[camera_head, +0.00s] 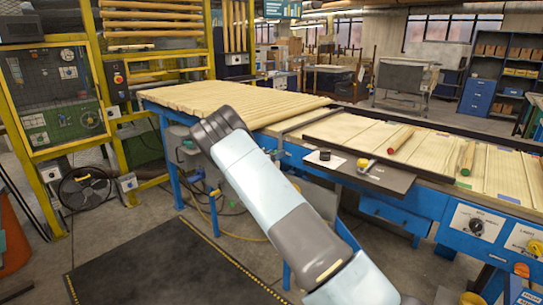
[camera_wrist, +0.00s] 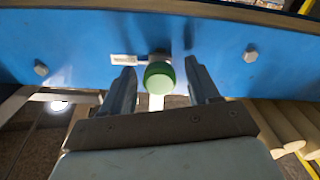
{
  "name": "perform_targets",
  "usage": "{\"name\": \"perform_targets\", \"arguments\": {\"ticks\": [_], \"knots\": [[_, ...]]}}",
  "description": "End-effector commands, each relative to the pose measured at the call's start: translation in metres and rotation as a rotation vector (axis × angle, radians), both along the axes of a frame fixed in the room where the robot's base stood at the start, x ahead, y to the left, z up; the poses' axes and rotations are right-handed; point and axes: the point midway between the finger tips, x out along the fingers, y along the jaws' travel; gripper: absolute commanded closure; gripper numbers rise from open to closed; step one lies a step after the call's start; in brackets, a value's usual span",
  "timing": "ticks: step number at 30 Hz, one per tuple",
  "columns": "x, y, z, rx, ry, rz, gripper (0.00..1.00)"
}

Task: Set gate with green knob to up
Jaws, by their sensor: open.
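The green knob (camera_wrist: 160,77) shows in the wrist view, in front of a blue beam (camera_wrist: 80,40). My gripper (camera_wrist: 161,66) is open, with one finger on each side of the knob. Gaps show between the knob and both fingers, so it is not clamped. A pale strip shows just below the knob; I cannot tell if it is the gate. Whether the gate is up or down cannot be told. In the head view my arm crosses the middle, and neither my gripper nor the green knob can be made out there.
Bolt heads (camera_wrist: 251,55) and a small white label (camera_wrist: 123,59) are on the beam. In the head view a blue-framed line carries wooden slats (camera_head: 220,98), a red-ended rod (camera_head: 400,139) and a dark shelf (camera_head: 372,173). A dark mat (camera_head: 165,265) lies on clear floor at the left.

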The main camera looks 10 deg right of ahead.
Motion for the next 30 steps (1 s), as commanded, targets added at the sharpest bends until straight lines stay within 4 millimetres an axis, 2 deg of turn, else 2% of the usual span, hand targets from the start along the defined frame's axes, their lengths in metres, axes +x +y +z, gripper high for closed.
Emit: {"name": "perform_targets", "arguments": {"ticks": [11,30], "knots": [[0.0029,-0.0044,0.0002,0.0,0.0,0.0,0.4],[0.0028,-0.0039,0.0002,0.0,0.0,0.0,1.0]]}}
